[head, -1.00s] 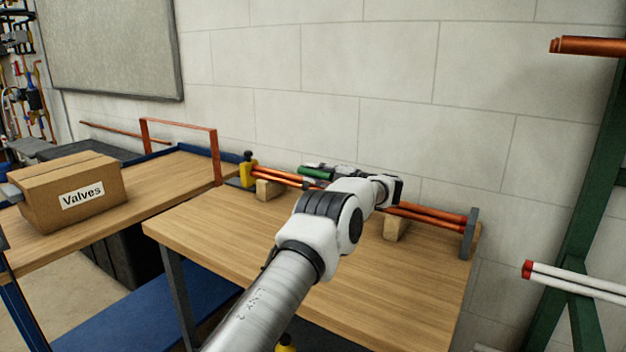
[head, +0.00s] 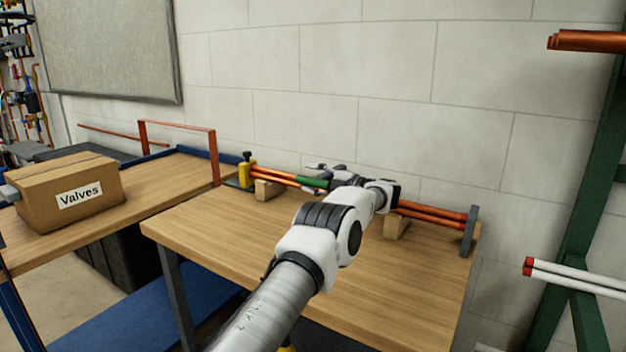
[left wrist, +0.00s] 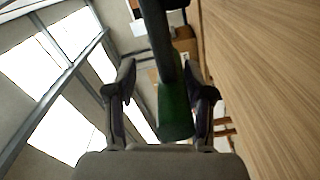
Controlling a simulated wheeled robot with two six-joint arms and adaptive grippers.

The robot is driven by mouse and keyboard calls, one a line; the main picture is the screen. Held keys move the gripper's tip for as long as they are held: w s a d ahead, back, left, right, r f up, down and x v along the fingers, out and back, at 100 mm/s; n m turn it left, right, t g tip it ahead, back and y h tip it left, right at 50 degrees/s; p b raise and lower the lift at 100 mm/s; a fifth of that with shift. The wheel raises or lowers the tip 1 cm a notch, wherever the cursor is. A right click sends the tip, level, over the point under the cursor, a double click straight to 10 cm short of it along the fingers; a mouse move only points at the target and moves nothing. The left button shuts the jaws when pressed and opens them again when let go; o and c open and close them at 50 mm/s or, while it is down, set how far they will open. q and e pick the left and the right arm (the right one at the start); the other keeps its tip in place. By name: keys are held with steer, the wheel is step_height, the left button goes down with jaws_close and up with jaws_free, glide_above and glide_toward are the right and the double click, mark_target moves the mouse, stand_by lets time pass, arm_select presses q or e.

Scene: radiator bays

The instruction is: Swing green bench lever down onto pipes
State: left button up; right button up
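The green-handled bench lever (head: 312,182) lies low along the copper pipes (head: 430,217), near the yellow fitting (head: 247,170) at their left end. My left gripper (head: 325,170) is at the lever over the far side of the bench, its arm covering the middle of the pipes. In the left wrist view the green handle (left wrist: 174,112) is between the spread fingers of my left gripper (left wrist: 160,80), close to the right finger, with a gap at the left finger. A dark bar runs on from the handle. I cannot tell whether the lever touches the pipes. My right gripper is out of view.
The pipes rest on wooden blocks (head: 396,226) with a grey end plate (head: 469,232) at the right. The wooden bench (head: 220,235) is clear in front. A Valves box (head: 72,190) stands on the left bench. A green rack (head: 585,200) stands at the right.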

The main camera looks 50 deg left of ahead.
arm_select(q)
steer(key=v, duration=1.2)
steer(key=shift+r, duration=0.1)
